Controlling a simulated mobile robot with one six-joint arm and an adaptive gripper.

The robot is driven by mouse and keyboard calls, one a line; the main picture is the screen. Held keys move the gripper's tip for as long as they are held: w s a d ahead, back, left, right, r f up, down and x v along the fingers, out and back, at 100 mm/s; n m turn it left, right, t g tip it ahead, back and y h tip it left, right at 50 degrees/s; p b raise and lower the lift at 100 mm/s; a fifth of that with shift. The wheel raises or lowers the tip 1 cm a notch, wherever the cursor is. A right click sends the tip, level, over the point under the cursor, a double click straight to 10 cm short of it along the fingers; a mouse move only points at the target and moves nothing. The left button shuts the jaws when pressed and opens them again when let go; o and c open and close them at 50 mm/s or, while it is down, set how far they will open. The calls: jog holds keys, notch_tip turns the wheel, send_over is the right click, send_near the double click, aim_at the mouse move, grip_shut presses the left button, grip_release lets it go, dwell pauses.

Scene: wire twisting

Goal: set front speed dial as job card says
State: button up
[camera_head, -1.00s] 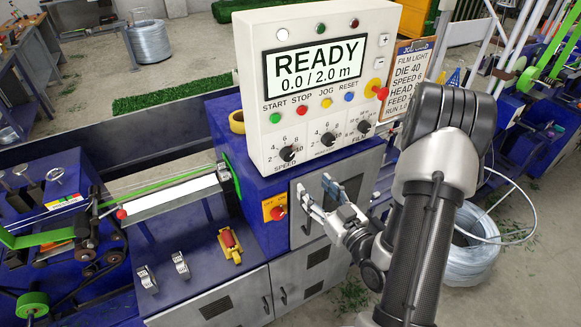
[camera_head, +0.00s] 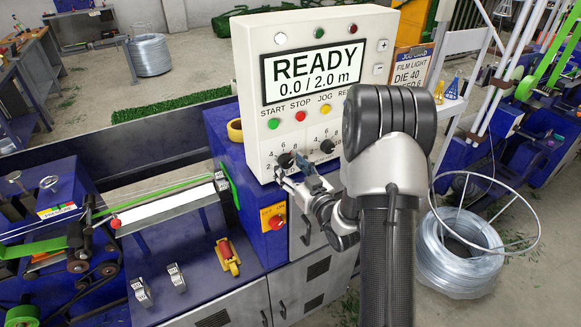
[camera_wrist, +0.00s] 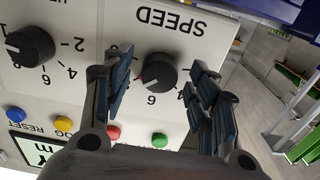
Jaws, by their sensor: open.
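The black speed dial (camera_head: 286,160) is the leftmost knob on the white control panel (camera_head: 247,90). In the wrist view the dial (camera_wrist: 157,72) appears upside down under the word SPEED, between my fingers. My gripper (camera_head: 296,171) is open at the panel's lower left; in the wrist view its blue-padded fingers (camera_wrist: 158,66) stand on either side of the dial. I cannot tell whether they touch it. The dial's pointer is not clearly readable.
A second knob (camera_head: 327,146) sits right of the speed dial, also in the wrist view (camera_wrist: 30,47). Coloured buttons, including green (camera_head: 273,124), lie above the dials. The screen (camera_head: 314,72) reads READY, 0.0 / 2.0 m. A red knob on an orange plate (camera_head: 276,222) is below.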

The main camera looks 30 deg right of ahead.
jog(key=c, duration=1.1)
